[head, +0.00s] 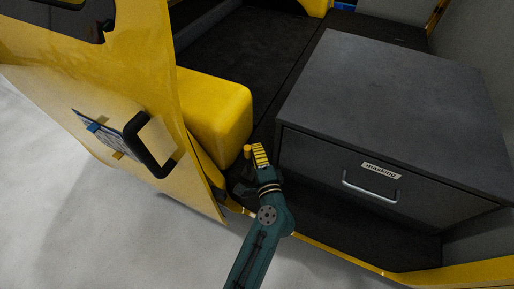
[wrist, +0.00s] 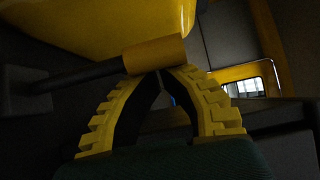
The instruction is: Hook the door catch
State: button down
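The door catch shows as a dark rod with a yellow cylindrical end (wrist: 155,54) in the wrist view. The rod runs from a dark block at the left. In the head view the yellow end (head: 247,152) stands just left of my gripper (head: 259,156), by the door opening. In the wrist view the ribbed yellow fingers of my gripper (wrist: 160,76) curve together and look shut. The yellow end lies across their tips and partly hides them. I cannot tell whether they touch. The yellow door (head: 195,150) stands open at the left.
A black handle (head: 146,150) and a clipped card (head: 98,130) are on the door. A yellow rounded box (head: 215,105) lies behind the catch. A grey drawer unit (head: 400,100) labelled "masking", with a metal handle (head: 370,190), stands close at the right. Pale floor is clear at lower left.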

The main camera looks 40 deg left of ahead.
jog(key=shift+s+d, duration=0.1)
jog(key=shift+s, duration=0.15)
jog(key=s+d+f+p, duration=0.1)
jog(key=s+d+f, duration=0.2)
jog(key=s, duration=0.5)
jog(key=shift+s+f, duration=0.2)
jog(key=shift+s, duration=0.15)
jog(key=shift+s+f, duration=0.1)
jog(key=shift+f, duration=0.15)
dwell(0.4)
jog(key=s+d+f+b, duration=0.2)
jog(key=d+f+b, duration=0.2)
jog(key=d, duration=0.3)
jog(key=shift+d+f+b, duration=0.35)
jog(key=shift+d+b, duration=0.05)
jog(key=shift+b, duration=0.15)
